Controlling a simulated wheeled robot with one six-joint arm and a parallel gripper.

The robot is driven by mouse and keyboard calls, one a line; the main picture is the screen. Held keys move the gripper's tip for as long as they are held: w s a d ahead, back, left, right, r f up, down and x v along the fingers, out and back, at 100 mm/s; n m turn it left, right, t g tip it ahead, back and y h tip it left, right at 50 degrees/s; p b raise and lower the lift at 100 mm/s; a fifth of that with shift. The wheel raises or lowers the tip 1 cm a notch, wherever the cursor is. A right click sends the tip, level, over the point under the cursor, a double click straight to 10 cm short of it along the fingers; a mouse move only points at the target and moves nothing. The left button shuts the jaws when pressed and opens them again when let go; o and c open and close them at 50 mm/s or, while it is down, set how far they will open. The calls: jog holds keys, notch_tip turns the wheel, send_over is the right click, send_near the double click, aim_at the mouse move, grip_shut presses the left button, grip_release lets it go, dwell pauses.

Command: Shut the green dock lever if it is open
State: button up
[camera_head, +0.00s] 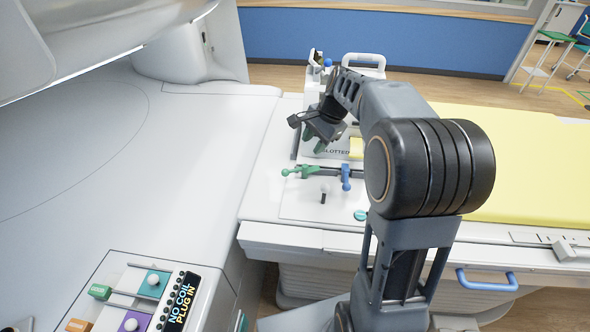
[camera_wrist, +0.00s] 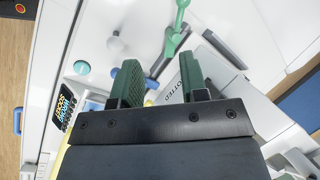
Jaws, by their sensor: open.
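The green dock lever (camera_head: 300,171) lies on the white dock panel at the table's end, reaching left along the line of a dark bar. In the wrist view the green lever (camera_wrist: 180,28) shows at the top, beyond my fingertips. A blue lever (camera_head: 346,177) sits to its right, pointing toward the front; in the wrist view it (camera_wrist: 152,84) is partly hidden behind my fingers. My gripper (camera_head: 322,130) hangs just behind the levers, apart from the green one. In the wrist view its green-padded fingers (camera_wrist: 160,75) are open with nothing held between them.
A white box marked "SLOTTED" (camera_head: 333,152) stands behind the levers, near my gripper. A white-topped knob (camera_head: 323,188) and a teal button (camera_head: 361,215) are in front. A yellow mattress (camera_head: 520,160) lies right. The big white scanner housing (camera_head: 100,140) fills the left.

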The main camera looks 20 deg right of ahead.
jog(key=w+d+f+m+y, duration=0.1)
jog(key=w+d+f+m, duration=0.15)
jog(key=w, duration=0.25)
jog(key=m, duration=0.1)
send_near(295, 169)
jog(key=x, duration=0.8)
jog(key=shift+a+f+p, duration=0.15)
jog(key=shift+f+p, duration=0.05)
jog(key=shift+p, duration=0.1)
grip_shut()
